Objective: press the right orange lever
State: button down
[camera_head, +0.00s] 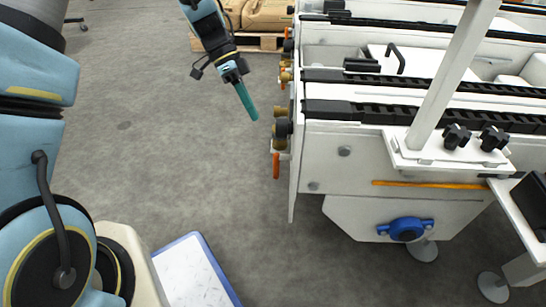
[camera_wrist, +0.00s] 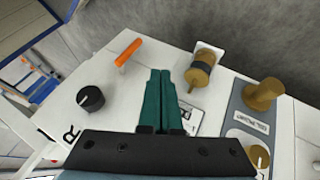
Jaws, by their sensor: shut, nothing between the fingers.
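In the head view, an orange lever (camera_head: 276,165) hangs from the near end of the white machine's left face. A smaller orange part (camera_head: 285,76) shows farther back on the same face. In the wrist view, one orange lever (camera_wrist: 128,52) stands on the white panel, left of and beyond my fingertips; which head-view part it matches I cannot tell. My gripper (camera_head: 254,117) has its teal fingers shut and empty, just left of the machine face. The shut fingers also show in the wrist view (camera_wrist: 160,72), apart from the lever.
The wrist view shows a black knob (camera_wrist: 90,98) left of my fingers and brass fittings (camera_wrist: 201,68) to their right. The white machine (camera_head: 340,155) with black conveyor rails fills the right of the head view. A loaded wooden pallet (camera_head: 262,42) stands behind.

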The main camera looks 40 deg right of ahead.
aim_at(276, 167)
jog(key=s+f+b, duration=0.5)
jog(key=s+f, duration=0.3)
jog(key=s, duration=0.1)
jog(key=shift+s+a, duration=0.2)
jog(key=shift+a, duration=0.25)
